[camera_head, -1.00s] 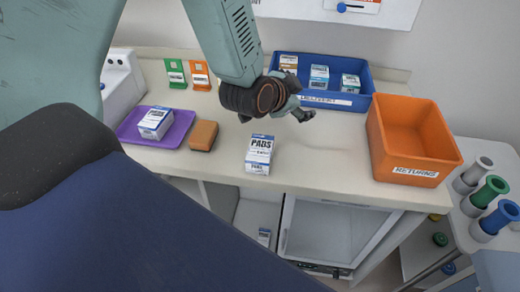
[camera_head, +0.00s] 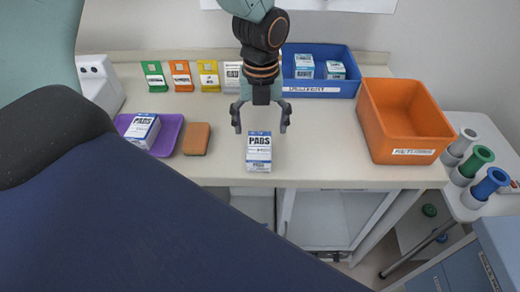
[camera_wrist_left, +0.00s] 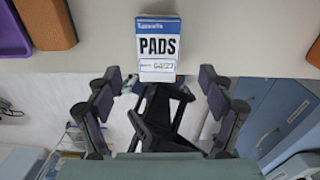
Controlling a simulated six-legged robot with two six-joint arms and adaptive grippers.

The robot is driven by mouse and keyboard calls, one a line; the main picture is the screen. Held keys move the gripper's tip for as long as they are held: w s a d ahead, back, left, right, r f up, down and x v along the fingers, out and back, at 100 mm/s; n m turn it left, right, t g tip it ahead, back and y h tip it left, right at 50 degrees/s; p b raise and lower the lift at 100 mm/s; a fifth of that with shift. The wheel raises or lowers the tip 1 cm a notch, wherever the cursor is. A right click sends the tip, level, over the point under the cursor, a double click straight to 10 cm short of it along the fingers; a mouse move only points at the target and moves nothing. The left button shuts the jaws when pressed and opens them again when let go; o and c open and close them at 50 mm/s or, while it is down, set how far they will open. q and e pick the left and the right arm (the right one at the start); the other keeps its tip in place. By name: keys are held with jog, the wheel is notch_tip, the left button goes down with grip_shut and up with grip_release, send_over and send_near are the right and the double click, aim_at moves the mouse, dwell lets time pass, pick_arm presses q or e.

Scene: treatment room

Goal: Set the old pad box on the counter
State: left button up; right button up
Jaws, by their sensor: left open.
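A white and blue box marked PADS (camera_head: 259,152) stands upright on the counter (camera_head: 330,160) near its front edge. Another PADS box (camera_head: 142,130) sits on the purple tray (camera_head: 170,132) at the left. I cannot tell from the labels which is the old one. My left gripper (camera_head: 261,122) is open and empty, its fingers spread just behind and above the counter's box, apart from it. In the left wrist view the box (camera_wrist_left: 158,50) shows beyond the gap between the open fingers (camera_wrist_left: 160,85). My right gripper is not in view.
A brown sponge-like block (camera_head: 196,139) lies beside the purple tray. An orange returns bin (camera_head: 405,120) stands at the right, and a blue bin (camera_head: 325,88) with boxes behind my gripper. Coloured cards (camera_head: 181,76) stand at the back. Counter between box and orange bin is clear.

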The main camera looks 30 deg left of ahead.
aim_at(260, 146)
pick_arm(q)
jog(key=shift+s+a+f, duration=0.1)
jog(key=shift+a+f, duration=0.1)
jog(key=shift+f, duration=0.25)
jog(key=f+b, duration=0.1)
jog(key=f, duration=0.5)
jog(key=shift+d+f, duration=0.15)
jog(key=shift+d, duration=0.05)
jog(key=shift+a+f, duration=0.3)
jog(key=shift+f, duration=0.2)
jog(key=shift+d+r, duration=0.1)
jog(key=shift+d, duration=0.15)
jog(key=c, duration=0.4)
jog(key=shift+a, duration=0.2)
jog(key=c, duration=0.5)
jog(key=shift+d, duration=0.1)
jog(key=c, duration=0.5)
